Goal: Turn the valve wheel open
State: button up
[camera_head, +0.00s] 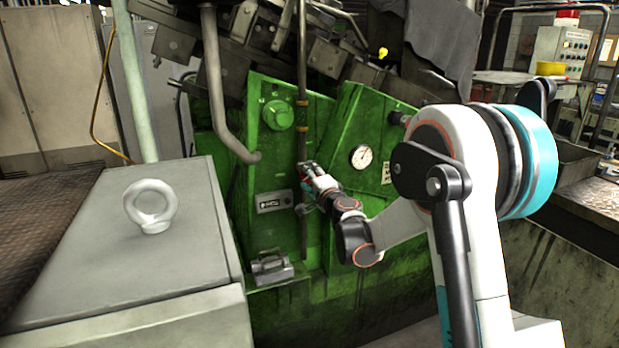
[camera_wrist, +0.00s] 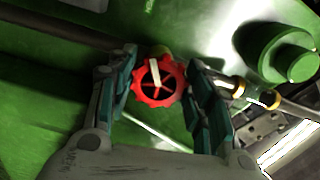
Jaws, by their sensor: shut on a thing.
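The valve wheel (camera_wrist: 158,82) is a small red scalloped hand wheel with a pale marker strip across it. It sits between the two fingers of my gripper (camera_wrist: 163,88) in the wrist view, in front of the green machine panel. The fingers are closed around the wheel at its left and right sides. In the head view my gripper (camera_head: 310,178) reaches the green panel beside a vertical pipe, and only a bit of red shows at its fingertips; most of the wheel is hidden there.
The green machine (camera_head: 345,130) carries a round gauge (camera_head: 361,156) right of my gripper and a round green knob (camera_head: 278,115) above left. A vertical pipe (camera_head: 302,80) runs close to the gripper. A grey cabinet with a lifting eye (camera_head: 151,206) stands at the left.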

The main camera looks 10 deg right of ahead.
dwell(0.3)
jog(key=o, duration=0.8)
jog(key=shift+s, duration=0.1)
jog(key=s, duration=0.4)
jog(key=s+d, duration=0.1)
jog(key=s, duration=0.2)
jog(key=s+d, duration=0.1)
jog(key=s, duration=0.3)
jog(key=shift+s, duration=0.35)
